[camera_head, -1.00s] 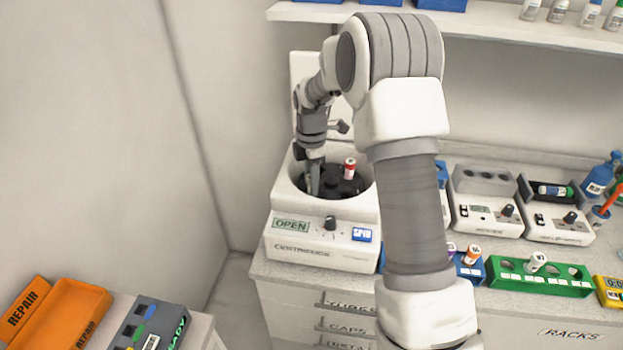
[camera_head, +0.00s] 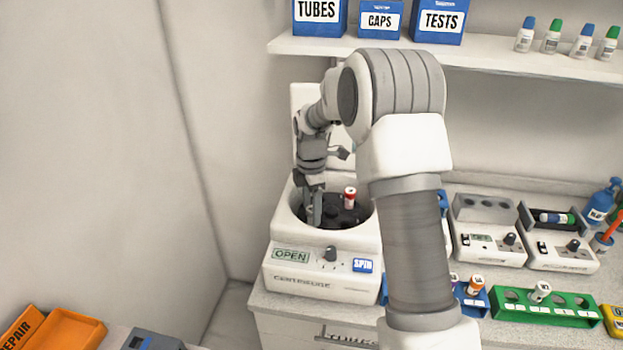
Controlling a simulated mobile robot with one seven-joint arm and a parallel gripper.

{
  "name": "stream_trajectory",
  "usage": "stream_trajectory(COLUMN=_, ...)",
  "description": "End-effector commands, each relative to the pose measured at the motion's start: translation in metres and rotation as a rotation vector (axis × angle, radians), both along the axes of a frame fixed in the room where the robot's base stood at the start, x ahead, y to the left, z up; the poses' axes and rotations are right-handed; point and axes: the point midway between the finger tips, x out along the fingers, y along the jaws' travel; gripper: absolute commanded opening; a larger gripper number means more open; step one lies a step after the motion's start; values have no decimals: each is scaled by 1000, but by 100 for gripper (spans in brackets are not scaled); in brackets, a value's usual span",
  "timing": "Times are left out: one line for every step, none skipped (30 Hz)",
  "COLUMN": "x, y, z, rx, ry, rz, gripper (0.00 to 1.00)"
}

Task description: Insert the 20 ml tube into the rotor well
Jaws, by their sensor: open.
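The centrifuge (camera_head: 290,262) stands open on the counter, with a green OPEN label on its front. Its dark rotor (camera_head: 343,214) shows inside the bowl. A tube with a red cap (camera_head: 349,197) stands upright in the right part of the rotor. My gripper (camera_head: 313,217) points down into the left part of the bowl and is open. I cannot make out a tube between its fingers. The fingertips are small and partly lost against the dark rotor, and the 20 ml label cannot be read on any tube.
A green rack (camera_head: 545,307) and a blue rack (camera_head: 472,298) hold tubes to the right. Two white devices (camera_head: 488,245) stand behind them. A shelf (camera_head: 480,52) with blue boxes runs above. An orange tray (camera_head: 68,328) is at lower left.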

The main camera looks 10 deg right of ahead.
Motion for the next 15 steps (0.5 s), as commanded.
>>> stream_trajectory(x=1, y=0, z=10, rx=0, ry=-6, rz=-1, gripper=72)
stream_trajectory(x=1, y=-1, z=17, rx=0, ry=-7, rz=-1, gripper=72)
stream_trajectory(x=1, y=-1, z=25, rx=0, ry=-7, rz=-2, gripper=72)
stream_trajectory(x=1, y=-1, z=33, rx=0, ry=-7, rz=-2, gripper=72)
stream_trajectory(x=1, y=-1, z=40, rx=0, ry=-7, rz=-1, gripper=72)
stream_trajectory(x=1, y=0, z=50, rx=0, ry=-8, rz=-1, gripper=72)
stream_trajectory(x=1, y=0, z=58, rx=0, ry=-7, rz=-1, gripper=72)
stream_trajectory(x=1, y=0, z=66, rx=0, ry=-7, rz=0, gripper=72)
stream_trajectory(x=1, y=0, z=76, rx=0, ry=-8, rz=0, gripper=72)
stream_trajectory(x=1, y=0, z=83, rx=0, ry=-7, rz=-1, gripper=72)
stream_trajectory(x=1, y=0, z=91, rx=0, ry=-7, rz=-1, gripper=72)
stream_trajectory(x=1, y=0, z=100, rx=0, ry=-7, rz=-1, gripper=72)
stream_trajectory(x=1, y=0, z=107, rx=0, ry=-6, rz=-1, gripper=72)
stream_trajectory(x=1, y=0, z=114, rx=0, ry=-6, rz=-1, gripper=72)
stream_trajectory(x=1, y=0, z=122, rx=0, ry=-6, rz=-1, gripper=72)
